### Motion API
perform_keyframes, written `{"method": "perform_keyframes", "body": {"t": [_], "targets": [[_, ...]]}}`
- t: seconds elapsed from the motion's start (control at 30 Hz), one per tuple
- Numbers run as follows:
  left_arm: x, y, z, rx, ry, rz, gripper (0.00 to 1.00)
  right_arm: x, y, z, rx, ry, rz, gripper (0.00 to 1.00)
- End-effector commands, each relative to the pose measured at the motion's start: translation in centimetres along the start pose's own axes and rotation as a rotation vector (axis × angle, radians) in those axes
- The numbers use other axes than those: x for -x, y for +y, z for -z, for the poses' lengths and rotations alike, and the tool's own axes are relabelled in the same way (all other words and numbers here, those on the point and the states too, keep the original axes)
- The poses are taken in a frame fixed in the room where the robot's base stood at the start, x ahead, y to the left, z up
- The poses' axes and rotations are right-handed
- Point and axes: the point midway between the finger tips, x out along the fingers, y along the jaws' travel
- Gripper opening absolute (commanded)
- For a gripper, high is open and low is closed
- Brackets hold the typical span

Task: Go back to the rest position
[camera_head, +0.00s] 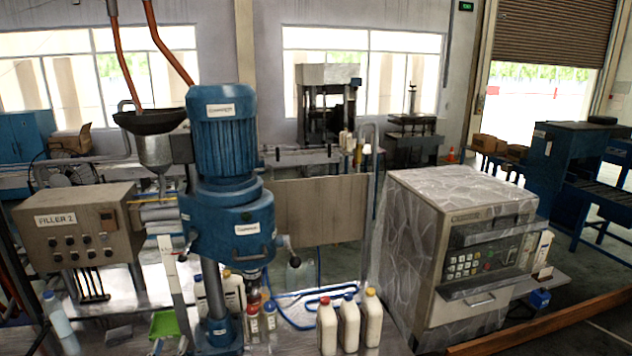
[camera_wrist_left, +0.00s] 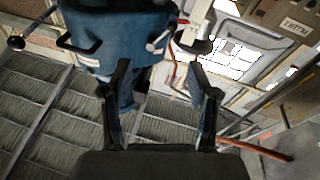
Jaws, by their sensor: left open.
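My left gripper (camera_wrist_left: 159,76) shows in the left wrist view with its two dark fingers spread wide apart. It is open, and nothing is held between the fingers. Past the fingertips stands a blue machine (camera_wrist_left: 118,38) with a black handle; whether the fingers touch it I cannot tell. In the head view I cannot clearly make out my left gripper. A blue drill-like machine (camera_head: 228,215) stands upright at centre left there. My right gripper does not show in either view.
The FILLER 2 control box (camera_head: 75,228) stands left of the blue machine. Several capped bottles (camera_head: 349,325) stand at the front centre. A grey machine with a keypad (camera_head: 455,255) is at the right. A steel funnel (camera_head: 154,152) hangs behind the blue machine.

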Motion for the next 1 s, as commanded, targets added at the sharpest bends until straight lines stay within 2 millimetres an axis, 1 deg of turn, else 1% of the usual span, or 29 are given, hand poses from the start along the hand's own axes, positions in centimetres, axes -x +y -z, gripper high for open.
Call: {"method": "perform_keyframes", "body": {"t": [0.03, 0.17, 0.27, 0.37, 0.47, 0.5, 0.53, 0.57, 0.6, 0.63, 0.7, 0.77, 0.8, 0.87, 0.9, 0.97, 1.0], "targets": [[0.6, 0.5, -1.1, -0.008, -0.033, -0.007, 0.60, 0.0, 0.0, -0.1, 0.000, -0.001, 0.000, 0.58], [2.3, 1.7, -4.1, -0.035, -0.135, -0.023, 0.60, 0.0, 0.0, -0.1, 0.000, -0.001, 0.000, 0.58], [4.4, 2.9, -7.0, -0.061, -0.238, -0.039, 0.60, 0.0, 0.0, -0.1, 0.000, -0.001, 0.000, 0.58], [7.2, 4.0, -10.3, -0.091, -0.359, -0.054, 0.60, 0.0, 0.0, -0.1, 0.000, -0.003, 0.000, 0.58], [11.2, 5.3, -14.3, -0.127, -0.516, -0.071, 0.60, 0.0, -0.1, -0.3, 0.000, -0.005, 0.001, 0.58], [13.4, 5.9, -16.0, -0.144, -0.591, -0.078, 0.60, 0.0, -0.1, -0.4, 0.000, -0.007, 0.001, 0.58], [15.3, 6.3, -17.3, -0.158, -0.654, -0.083, 0.60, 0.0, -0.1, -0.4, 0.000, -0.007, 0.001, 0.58], [17.2, 6.7, -18.5, -0.172, -0.716, -0.087, 0.60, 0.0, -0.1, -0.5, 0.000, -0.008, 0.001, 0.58], [19.8, 7.2, -19.8, -0.189, -0.796, -0.093, 0.60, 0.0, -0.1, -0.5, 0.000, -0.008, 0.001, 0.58], [21.6, 7.5, -20.7, -0.200, -0.851, -0.094, 0.60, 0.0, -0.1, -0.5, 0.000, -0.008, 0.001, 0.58], [25.4, 8.0, -22.1, -0.222, -0.962, -0.098, 0.60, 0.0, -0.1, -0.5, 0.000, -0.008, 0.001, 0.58], [28.1, 8.3, -22.9, -0.237, -1.040, -0.098, 0.60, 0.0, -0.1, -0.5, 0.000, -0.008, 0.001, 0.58], [29.9, 8.5, -23.2, -0.245, -1.089, -0.099, 0.60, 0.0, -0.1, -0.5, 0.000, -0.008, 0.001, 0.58], [32.2, 8.7, -23.6, -0.257, -1.154, -0.098, 0.60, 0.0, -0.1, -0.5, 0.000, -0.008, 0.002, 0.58], [33.8, 8.9, -23.9, -0.263, -1.197, -0.098, 0.60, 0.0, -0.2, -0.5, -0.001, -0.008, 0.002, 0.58], [35.9, 9.0, -24.0, -0.273, -1.254, -0.095, 0.60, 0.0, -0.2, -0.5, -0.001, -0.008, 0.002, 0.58], [37.3, 9.1, -24.1, -0.278, -1.292, -0.095, 0.60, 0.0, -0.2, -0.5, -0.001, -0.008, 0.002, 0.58]]}}
